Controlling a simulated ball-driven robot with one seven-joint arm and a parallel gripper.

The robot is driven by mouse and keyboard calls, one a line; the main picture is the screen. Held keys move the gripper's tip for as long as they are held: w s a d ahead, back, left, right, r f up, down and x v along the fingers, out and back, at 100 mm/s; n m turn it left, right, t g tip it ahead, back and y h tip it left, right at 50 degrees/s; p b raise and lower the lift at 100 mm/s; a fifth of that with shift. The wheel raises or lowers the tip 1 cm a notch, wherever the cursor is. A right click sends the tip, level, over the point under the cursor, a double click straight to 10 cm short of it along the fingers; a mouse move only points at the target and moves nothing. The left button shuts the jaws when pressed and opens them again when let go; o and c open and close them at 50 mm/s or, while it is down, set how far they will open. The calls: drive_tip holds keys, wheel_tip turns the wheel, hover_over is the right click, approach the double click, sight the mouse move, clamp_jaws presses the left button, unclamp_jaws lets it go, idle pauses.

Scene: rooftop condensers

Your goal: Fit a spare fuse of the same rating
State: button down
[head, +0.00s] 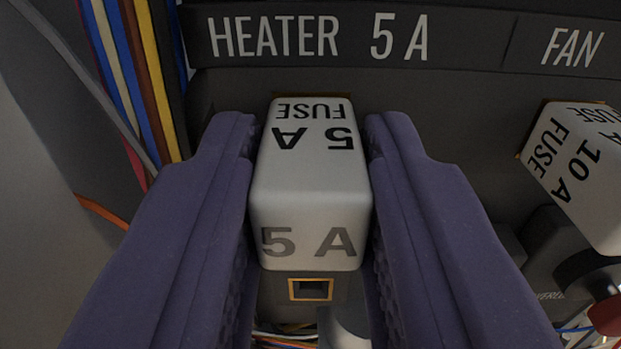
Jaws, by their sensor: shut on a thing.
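A white fuse marked "5 A FUSE" (311,190) is between the two purple fingers of my gripper (311,165), which is shut on it. The fuse's lettering on its top face reads upside down. Its far end is against or close to the dark panel, below the label "HEATER 5 A" (318,36); I cannot tell how deep it sits. A small square opening with a brass-coloured rim (311,289) shows just below the fuse.
A white "10 A FUSE" (580,170) sits to the right, below the "FAN" label (573,48). Coloured wires (132,75) run down the left, close to my left finger. A dark part with a red piece (606,315) is at the lower right.

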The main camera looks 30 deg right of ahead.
drive_tip(key=c, duration=0.8)
unclamp_jaws()
drive_tip(key=shift+w, duration=0.1)
